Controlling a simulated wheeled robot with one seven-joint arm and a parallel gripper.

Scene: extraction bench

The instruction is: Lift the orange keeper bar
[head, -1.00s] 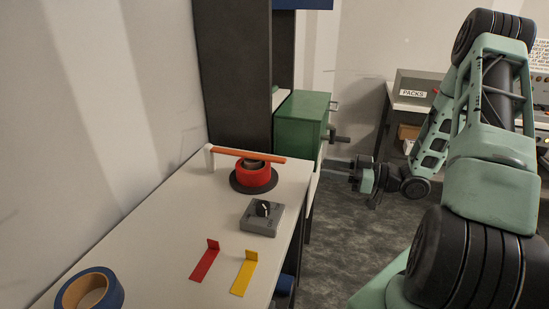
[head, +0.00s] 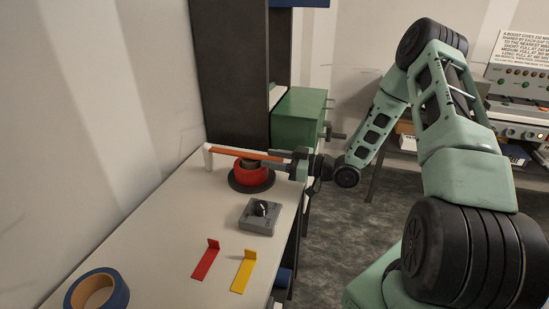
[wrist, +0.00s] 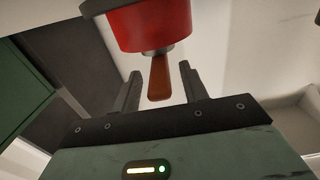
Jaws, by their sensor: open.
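The orange keeper bar (head: 236,151) runs from a white post (head: 208,156) at its left end, over the red round part (head: 250,173) on a dark disc base. My gripper (head: 272,159) is at the bar's right end, with its fingers pointing left along it. In the wrist view the bar's end (wrist: 160,82) shows between the two open fingers of my gripper (wrist: 160,88), with a gap on each side. The red part (wrist: 150,28) shows beyond it. In the head view, my fingers hide the bar's right end.
A grey box with a black knob (head: 259,218) stands in front of the red part. A red bracket (head: 205,262), a yellow bracket (head: 243,272) and a blue tape roll (head: 97,291) lie nearer. A green box (head: 298,118) and dark column (head: 230,75) stand behind.

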